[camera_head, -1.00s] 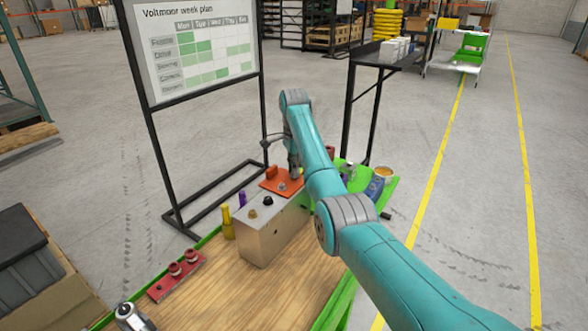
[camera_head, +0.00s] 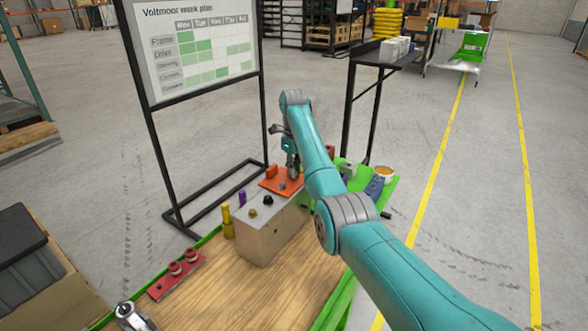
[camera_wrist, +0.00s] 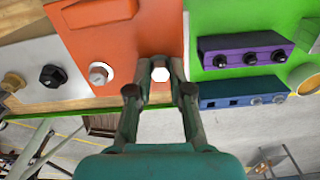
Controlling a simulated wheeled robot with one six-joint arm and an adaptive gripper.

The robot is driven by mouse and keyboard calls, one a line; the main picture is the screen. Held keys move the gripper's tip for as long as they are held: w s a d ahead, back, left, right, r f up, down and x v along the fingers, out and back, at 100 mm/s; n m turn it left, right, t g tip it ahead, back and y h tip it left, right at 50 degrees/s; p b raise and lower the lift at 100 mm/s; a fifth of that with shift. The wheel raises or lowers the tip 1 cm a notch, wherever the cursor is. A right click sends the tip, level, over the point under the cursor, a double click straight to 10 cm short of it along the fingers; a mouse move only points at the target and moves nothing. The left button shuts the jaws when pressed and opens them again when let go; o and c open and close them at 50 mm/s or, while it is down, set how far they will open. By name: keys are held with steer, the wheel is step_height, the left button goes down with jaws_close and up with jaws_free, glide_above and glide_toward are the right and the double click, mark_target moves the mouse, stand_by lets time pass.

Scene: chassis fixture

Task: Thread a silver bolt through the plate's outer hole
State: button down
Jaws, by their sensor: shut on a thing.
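The orange plate (camera_wrist: 128,40) lies flat on top of the chassis block; it also shows in the head view (camera_head: 270,184). One silver bolt (camera_wrist: 100,73) stands in the plate, left of my gripper. My gripper (camera_wrist: 160,72) is shut on another silver bolt (camera_wrist: 160,75), whose pale hexagonal head faces the wrist camera. In the wrist view the held bolt appears over the plate's right end, near its lower edge. Its shank and the hole are hidden, so I cannot tell whether it is in the hole. In the head view my gripper (camera_head: 292,170) points down at the plate.
A black bolt (camera_wrist: 52,76) and a brass bolt (camera_wrist: 13,82) stand on the block's pale top (camera_wrist: 30,58). Purple (camera_wrist: 245,50) and blue (camera_wrist: 240,92) fixtures sit close on the right. A red rack (camera_head: 176,275) lies front left. The wooden tabletop (camera_head: 285,295) has clear room in front.

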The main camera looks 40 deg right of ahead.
steer(key=shift+s+f+m, duration=0.15)
steer(key=shift+f+m, duration=0.15)
steer(key=shift+f, duration=0.05)
steer(key=c, duration=1)
jaws_free()
steer(key=shift+r, duration=0.3)
steer(key=shift+r, duration=1.2)
